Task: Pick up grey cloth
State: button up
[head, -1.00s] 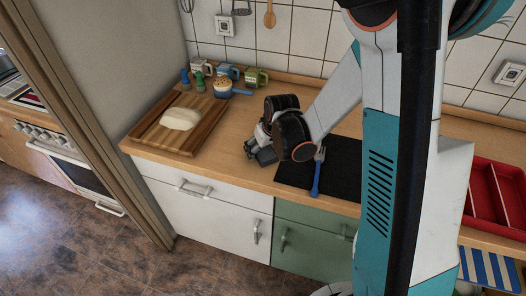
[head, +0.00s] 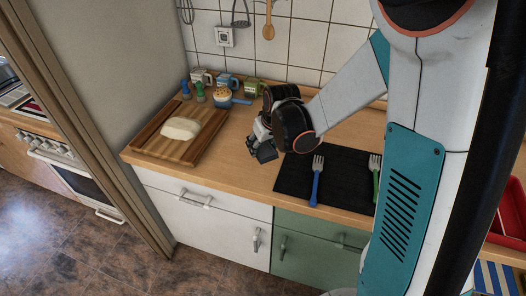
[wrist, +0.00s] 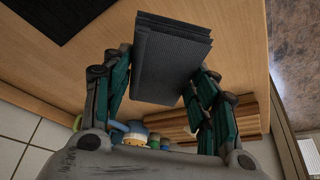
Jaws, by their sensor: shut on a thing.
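The grey cloth (wrist: 170,62) is a folded, ribbed, thick dark-grey pad. In the wrist view it sits between the two green-and-black fingers of my gripper (wrist: 162,80), which is shut on it. In the head view my gripper (head: 258,143) is over the counter, between the cutting board and the black mat, with the cloth (head: 265,154) as a small dark patch at its tips. The cloth appears to be just above the counter, but the exact gap cannot be told. Its far side is hidden by the fingers.
A wooden cutting board (head: 155,146) with pale dough (head: 181,128) lies left of my gripper. A black mat (head: 335,187) with a blue fork (head: 316,185) and a green fork (head: 375,172) is at right.

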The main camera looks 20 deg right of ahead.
aim_at(263, 146)
notch_tip(263, 146, up, 14)
jog(key=p, duration=0.3)
jog(key=shift+f, duration=0.2)
